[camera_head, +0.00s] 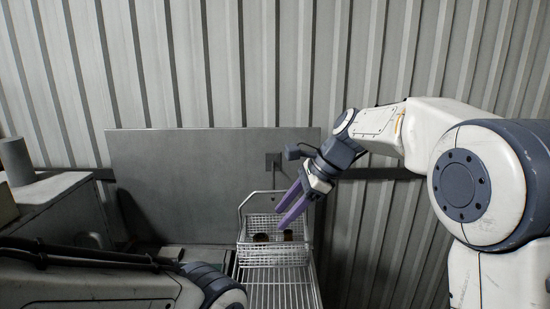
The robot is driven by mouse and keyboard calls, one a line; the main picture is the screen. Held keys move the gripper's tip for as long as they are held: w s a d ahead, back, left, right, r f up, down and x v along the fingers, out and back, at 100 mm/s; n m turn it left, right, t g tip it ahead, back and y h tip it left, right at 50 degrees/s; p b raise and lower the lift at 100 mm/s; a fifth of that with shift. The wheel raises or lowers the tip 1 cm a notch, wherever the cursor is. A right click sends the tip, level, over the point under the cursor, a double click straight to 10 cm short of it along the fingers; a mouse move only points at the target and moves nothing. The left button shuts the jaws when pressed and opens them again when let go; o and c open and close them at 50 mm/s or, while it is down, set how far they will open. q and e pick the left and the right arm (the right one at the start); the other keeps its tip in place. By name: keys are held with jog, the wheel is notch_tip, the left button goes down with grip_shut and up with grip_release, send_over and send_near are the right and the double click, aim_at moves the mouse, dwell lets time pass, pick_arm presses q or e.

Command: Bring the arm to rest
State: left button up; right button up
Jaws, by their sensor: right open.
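My right arm (410,130) comes in from the right, bent at the elbow. My right gripper (284,218) has purple fingers, points down and to the left, and is open with nothing between its fingers. Its fingertips are over the wire basket (275,256). Part of my left arm (90,286) lies low at the left edge; its gripper is not in view.
The wire basket stands on a wire rack (280,290) and holds small dark brown pieces (261,238). A grey panel (180,180) stands behind it. A grey machine (60,210) is at left. A corrugated wall (250,60) closes the back.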

jog(key=s+a+f+n+g+h+b, duration=0.1)
jog(key=s+a+f+n, duration=0.15)
jog(key=s, duration=0.25)
jog(key=s+a+f+n+h+b, duration=0.1)
jog(key=s+f+n, duration=0.2)
jog(key=s+n, duration=0.15)
jog(key=s+d+f+n+h+b, duration=0.1)
jog(key=s+d+f+n, duration=0.1)
jog(key=s+f+n, duration=0.4)
jog(key=s+d+f+n+h+b, duration=0.1)
jog(key=s+f+n, duration=0.6)
jog(key=s, duration=0.8)
jog(key=d+n+h, duration=0.1)
jog(key=d+n, duration=0.1)
jog(key=n, duration=0.1)
jog(key=shift+d+h+b, duration=0.3)
jog(key=shift+b, duration=0.1)
